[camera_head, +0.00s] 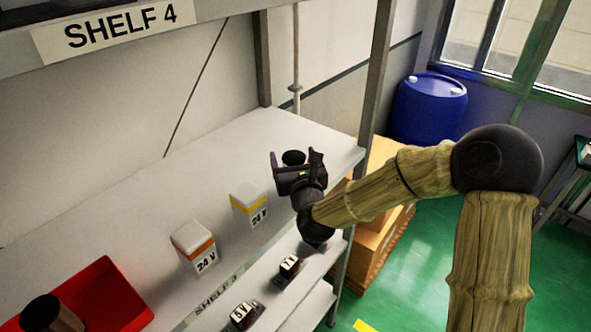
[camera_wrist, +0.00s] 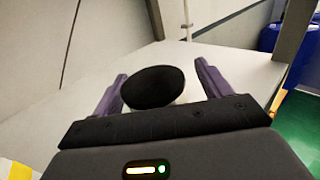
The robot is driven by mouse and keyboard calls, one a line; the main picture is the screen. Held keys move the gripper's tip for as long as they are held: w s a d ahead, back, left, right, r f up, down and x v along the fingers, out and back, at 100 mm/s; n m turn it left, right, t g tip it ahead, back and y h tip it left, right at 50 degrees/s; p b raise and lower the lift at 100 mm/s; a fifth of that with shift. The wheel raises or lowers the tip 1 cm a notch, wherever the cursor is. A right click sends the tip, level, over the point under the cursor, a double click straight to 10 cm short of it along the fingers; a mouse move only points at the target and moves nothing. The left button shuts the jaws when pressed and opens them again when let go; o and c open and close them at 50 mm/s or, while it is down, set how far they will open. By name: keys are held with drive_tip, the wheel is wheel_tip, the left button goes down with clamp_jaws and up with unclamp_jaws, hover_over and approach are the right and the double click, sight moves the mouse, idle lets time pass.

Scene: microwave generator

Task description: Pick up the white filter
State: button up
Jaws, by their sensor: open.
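A round object with a black top and a white body, which appears to be the white filter (camera_wrist: 153,88), stands on the upper shelf board. In the wrist view its black top sits between the two fingers, with a little white showing at its right. In the head view only its black top (camera_head: 293,157) shows; the body is hidden behind my gripper (camera_head: 294,165). My gripper is open, with one finger on each side of the filter. The fingers (camera_wrist: 163,80) look apart from it, though contact low down is hidden.
White 24 V boxes with a yellow band (camera_head: 248,203) and an orange band (camera_head: 193,245) stand left of my gripper. A red bin (camera_head: 105,290) is at lower left. A shelf post (camera_head: 376,70) rises at the right. Smaller boxes (camera_head: 289,267) sit on the lower shelf.

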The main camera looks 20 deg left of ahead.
drive_tip(key=shift+s+a, duration=0.2)
drive_tip(key=shift+s, duration=0.15)
drive_tip(key=shift+w+d, duration=0.1)
drive_tip(key=shift+w, duration=0.1)
drive_tip(key=c, duration=1.1)
drive_tip(key=shift+w+r, duration=0.1)
drive_tip(key=shift+r, duration=0.4)
wheel_tip(320, 180, up, 9)
drive_tip(key=b, duration=0.3)
